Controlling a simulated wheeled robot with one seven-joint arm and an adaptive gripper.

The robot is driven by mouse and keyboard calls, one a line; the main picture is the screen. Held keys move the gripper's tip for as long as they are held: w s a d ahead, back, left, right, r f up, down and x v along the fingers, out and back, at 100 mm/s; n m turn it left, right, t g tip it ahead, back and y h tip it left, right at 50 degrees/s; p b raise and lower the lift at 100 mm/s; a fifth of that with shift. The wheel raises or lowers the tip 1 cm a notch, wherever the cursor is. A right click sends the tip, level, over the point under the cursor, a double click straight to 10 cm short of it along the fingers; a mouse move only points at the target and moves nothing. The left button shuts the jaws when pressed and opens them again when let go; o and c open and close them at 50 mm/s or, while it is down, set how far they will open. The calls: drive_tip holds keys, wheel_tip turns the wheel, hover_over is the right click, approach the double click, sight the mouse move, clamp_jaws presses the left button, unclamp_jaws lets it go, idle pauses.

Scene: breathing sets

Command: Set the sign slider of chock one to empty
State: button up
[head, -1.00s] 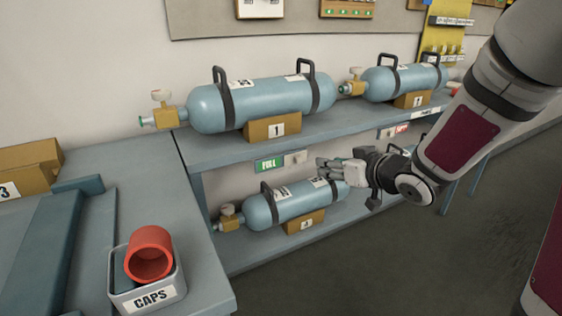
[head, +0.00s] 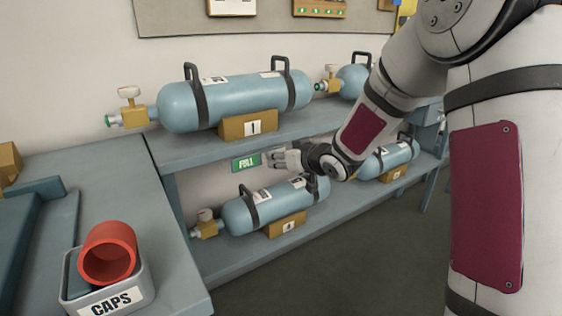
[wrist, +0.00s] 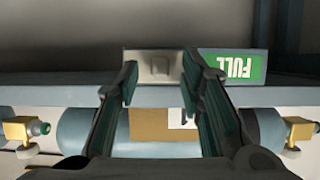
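Chock one (head: 248,125), a tan block marked 1, bears a blue cylinder (head: 235,100) on the upper shelf. Below it, on the shelf's front edge, a green sign reads FULL (head: 246,162); it shows upside down in the wrist view (wrist: 235,66). Beside the sign is the grey slider plate with a small raised knob (wrist: 160,68). My gripper (head: 272,159) is at the sign's right end and hides the slider in the head view. In the wrist view my gripper (wrist: 160,75) is open, its fingers on either side of the knob. I cannot tell whether they touch the plate.
The upper shelf edge (head: 190,158) runs just above my gripper. A lower cylinder (head: 250,209) on its chock lies below. Another cylinder (head: 353,82) stands further right on the upper shelf. A CAPS box (head: 68,290) with a red cap is on the left bench.

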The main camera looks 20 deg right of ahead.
drive_tip(key=shift+w, duration=0.15)
clamp_jaws()
drive_tip(key=s+a+b, duration=0.1)
drive_tip(key=a, duration=0.2)
drive_tip(key=s+a+b, duration=0.1)
drive_tip(key=a, duration=0.1)
drive_tip(key=a+b, duration=0.2)
drive_tip(key=a, duration=0.1)
drive_tip(key=shift+s+a, duration=0.3)
drive_tip(key=shift+s, duration=0.1)
unclamp_jaws()
drive_tip(key=shift+a, duration=0.1)
